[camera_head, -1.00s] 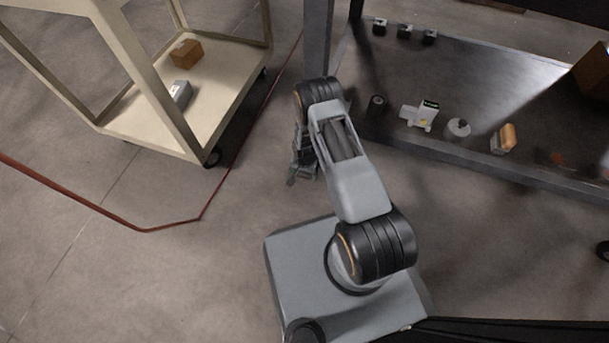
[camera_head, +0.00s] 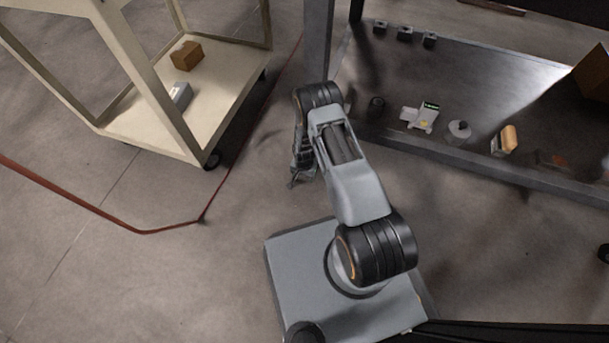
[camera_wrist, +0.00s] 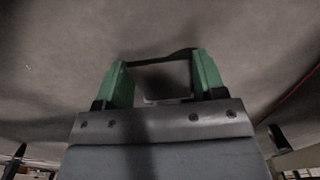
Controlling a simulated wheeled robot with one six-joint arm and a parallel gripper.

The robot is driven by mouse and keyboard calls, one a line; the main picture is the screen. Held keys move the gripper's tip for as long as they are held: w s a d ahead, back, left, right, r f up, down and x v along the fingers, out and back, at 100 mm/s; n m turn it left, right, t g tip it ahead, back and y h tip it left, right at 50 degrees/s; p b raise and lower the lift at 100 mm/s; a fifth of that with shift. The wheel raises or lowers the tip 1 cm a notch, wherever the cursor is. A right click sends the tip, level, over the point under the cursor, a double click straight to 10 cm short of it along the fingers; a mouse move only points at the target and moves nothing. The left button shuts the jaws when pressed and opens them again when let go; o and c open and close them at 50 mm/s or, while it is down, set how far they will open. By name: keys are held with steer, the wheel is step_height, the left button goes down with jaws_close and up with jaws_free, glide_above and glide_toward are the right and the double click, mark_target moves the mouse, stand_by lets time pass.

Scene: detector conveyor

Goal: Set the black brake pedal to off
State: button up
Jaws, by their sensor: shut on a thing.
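My gripper (camera_wrist: 160,64) shows in the wrist view with its two green fingers on either side of a dark, flat thing with a black far edge. This looks like the black brake pedal (camera_wrist: 163,56), and the fingers are closed against its sides. In the head view my gripper (camera_head: 298,178) points down near the floor, left of my arm. The pedal cannot be made out there, and its setting cannot be read.
A cream cart (camera_head: 150,132) with a brown box (camera_head: 186,55) and a grey box (camera_head: 181,96) stands at left. A dark conveyor table (camera_head: 400,75) at right bears several small things. Floor between is clear.

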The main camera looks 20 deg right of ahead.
steer(key=c, duration=0.4)
steer(key=shift+d+r+g+y, duration=0.2)
steer(key=shift+r+g+y, duration=0.2)
steer(key=shift+g, duration=0.2)
steer(key=o, duration=1)
steer(key=shift+d, duration=0.1)
steer(key=o, duration=0.3)
steer(key=shift+w+a, duration=0.1)
steer(key=shift+a, duration=0.1)
steer(key=shift+r, duration=0.1)
step_height(320, 180, up, 14)
steer(key=w+d+p, duration=0.1)
steer(key=p, duration=0.4)
steer(key=shift+w+f, duration=0.15)
steer(key=shift+f, duration=0.1)
